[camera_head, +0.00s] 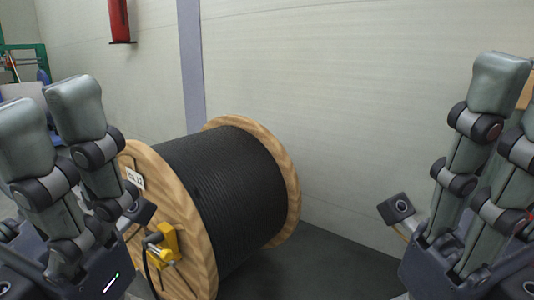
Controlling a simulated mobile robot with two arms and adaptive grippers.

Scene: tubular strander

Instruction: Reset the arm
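My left gripper (49,115) is at the left edge of the head view, pointing up. Its two grey-padded fingers stand apart with nothing between them. My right gripper (517,105) is at the right edge, also pointing up. Its fingers stand apart and I see nothing held; the outer finger is partly cut off by the picture edge. Both grippers are raised in front of the camera, one on each side of the view. The left one hides part of the cable reel's left side.
A large wooden cable reel (222,185) wound with black cable stands on the dark floor (330,265). A yellow clamp (170,243) is on its near flange. A pale wall (370,100) is behind, with a red cylinder (119,20). The floor right of the reel is clear.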

